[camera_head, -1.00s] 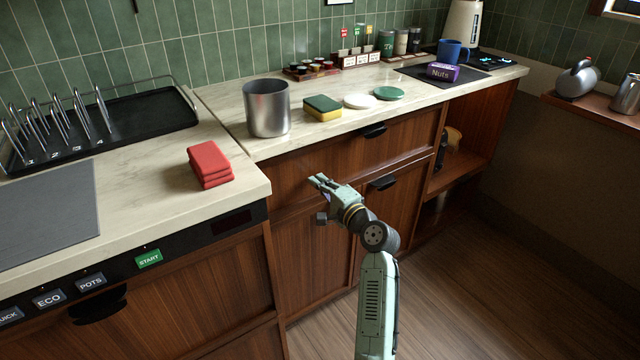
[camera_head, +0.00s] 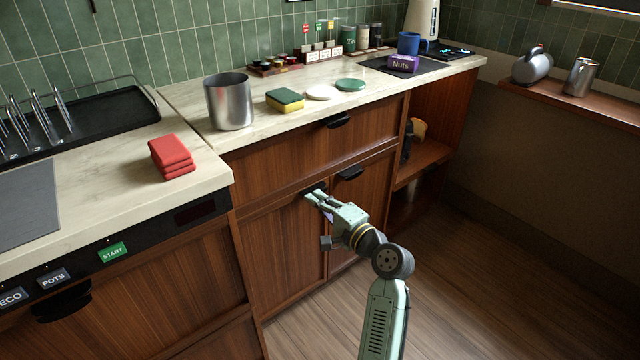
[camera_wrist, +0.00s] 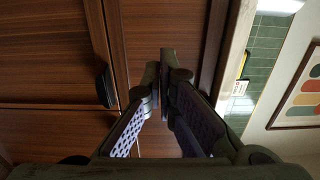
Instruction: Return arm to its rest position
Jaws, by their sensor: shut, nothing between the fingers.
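My gripper (camera_head: 312,197) is in front of the wooden cabinet fronts, below the counter edge. Its fingers point toward the cabinet doors, near the seam between them. In the wrist view my gripper (camera_wrist: 164,62) has its fingertips together with nothing between them. My arm reaches up from the bottom of the head view, bent at a dark round joint. Whether the fingertips touch the cabinet door (camera_head: 275,255) cannot be told.
A steel canister (camera_head: 229,102), a sponge (camera_head: 285,100), a white disc (camera_head: 322,93) and a green disc (camera_head: 350,85) stand on the counter (camera_head: 205,150). Red folded cloths (camera_head: 171,157) lie left. Black handles (camera_head: 350,173) protrude from the cabinets. The wooden floor (camera_head: 470,290) is clear at right.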

